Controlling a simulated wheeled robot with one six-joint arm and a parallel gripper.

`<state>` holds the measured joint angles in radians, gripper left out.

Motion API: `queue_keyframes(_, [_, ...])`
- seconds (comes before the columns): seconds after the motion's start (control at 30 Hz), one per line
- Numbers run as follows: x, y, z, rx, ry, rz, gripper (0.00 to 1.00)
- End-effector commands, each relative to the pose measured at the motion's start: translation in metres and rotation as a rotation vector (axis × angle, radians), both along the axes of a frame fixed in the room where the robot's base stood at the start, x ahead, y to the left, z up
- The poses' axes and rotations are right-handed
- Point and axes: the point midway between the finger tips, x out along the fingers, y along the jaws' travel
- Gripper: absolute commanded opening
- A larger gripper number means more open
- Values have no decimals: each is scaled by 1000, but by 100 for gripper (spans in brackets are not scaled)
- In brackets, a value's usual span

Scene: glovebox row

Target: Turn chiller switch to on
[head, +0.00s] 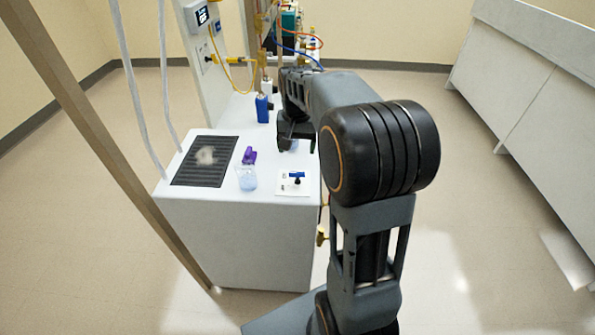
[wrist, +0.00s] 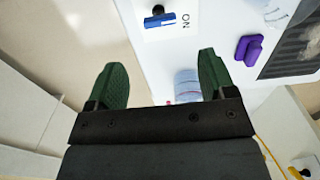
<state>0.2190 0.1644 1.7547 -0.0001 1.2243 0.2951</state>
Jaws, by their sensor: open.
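The chiller switch (head: 297,175) is a small blue lever on a white plate at the near right of the white bench top. In the wrist view the switch (wrist: 159,20) shows at the top, with a black knob and the word ON printed to the right of the blue lever. My gripper (head: 293,140) is over the bench, behind the switch in the head view. In the wrist view my gripper (wrist: 160,70) has its two green fingers spread wide, with nothing held. The switch lies beyond the fingertips, apart from them. Which position the lever is in, I cannot tell.
A clear container with pale blue contents (head: 246,178), a purple object (head: 249,155) and a dark grille (head: 205,162) lie left of the switch. A brown post (head: 90,120) crosses the left.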

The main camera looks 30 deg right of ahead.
Motion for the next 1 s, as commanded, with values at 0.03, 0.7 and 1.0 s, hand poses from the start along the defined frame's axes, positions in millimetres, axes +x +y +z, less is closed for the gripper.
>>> queue_keyframes(0.03, [-1, 0, -11, 1, 4, 0, 77])
queue_keyframes(0.7, [-1, -1, -97, 0, -1, 0, 77])
queue_keyframes(1.0, [-1, -1, -99, 0, -1, 0, 77])
